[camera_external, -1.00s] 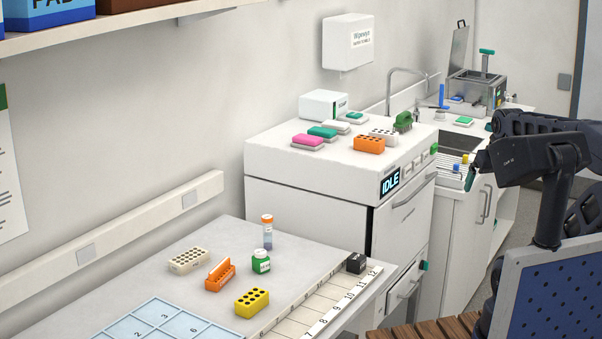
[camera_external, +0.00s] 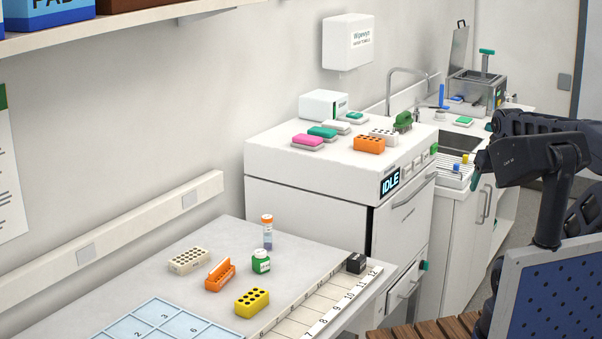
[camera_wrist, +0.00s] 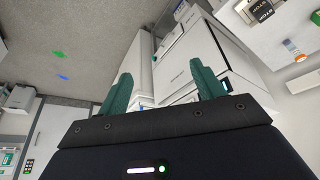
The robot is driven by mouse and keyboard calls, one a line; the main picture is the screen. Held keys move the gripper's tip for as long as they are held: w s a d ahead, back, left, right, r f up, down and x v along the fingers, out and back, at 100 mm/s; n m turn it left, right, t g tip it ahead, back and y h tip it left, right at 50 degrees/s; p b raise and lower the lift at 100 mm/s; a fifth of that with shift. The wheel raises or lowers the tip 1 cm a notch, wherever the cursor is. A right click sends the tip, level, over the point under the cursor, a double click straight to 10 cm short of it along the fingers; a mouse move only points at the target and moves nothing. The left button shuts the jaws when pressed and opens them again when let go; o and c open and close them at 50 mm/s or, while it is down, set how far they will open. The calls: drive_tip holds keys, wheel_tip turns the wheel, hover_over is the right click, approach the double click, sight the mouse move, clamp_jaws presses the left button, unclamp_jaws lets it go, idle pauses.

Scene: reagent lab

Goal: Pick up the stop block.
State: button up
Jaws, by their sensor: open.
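The stop block looks to be the small black block (camera_external: 356,263) at the right end of the numbered strip on the near bench. A black block with white lettering (camera_wrist: 262,12) shows near the top right of the wrist view and seems to be the same one. My gripper (camera_wrist: 162,86) has its two green fingers spread wide with nothing between them. In the external view my gripper (camera_external: 474,179) is at the right, by the sink counter, well away from the block. It is partly hidden by my arm there.
The near bench (camera_external: 235,235) holds a yellow rack (camera_external: 252,302), an orange rack (camera_external: 220,275), a pale rack (camera_external: 188,261), a green-labelled bottle (camera_external: 261,262) and an orange-capped tube (camera_external: 267,231). A white appliance (camera_external: 300,165) with items on top stands between bench and sink.

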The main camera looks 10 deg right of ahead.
drive_tip(key=shift+w+a, duration=0.1)
drive_tip(key=n+g, duration=0.5)
drive_tip(key=n, duration=0.4)
approach(357, 256)
drive_tip(key=shift+a+f, duration=0.35)
drive_tip(key=shift+f, duration=0.1)
wheel_tip(357, 256, down, 5)
drive_tip(key=shift+r, duration=0.1)
drive_tip(key=shift+s+d+f, duration=0.15)
drive_tip(key=shift+f, duration=1.2)
drive_tip(key=shift+s+d+f, duration=0.1)
drive_tip(key=shift+d+f, duration=0.05)
drive_tip(key=shift+f, duration=1.25)
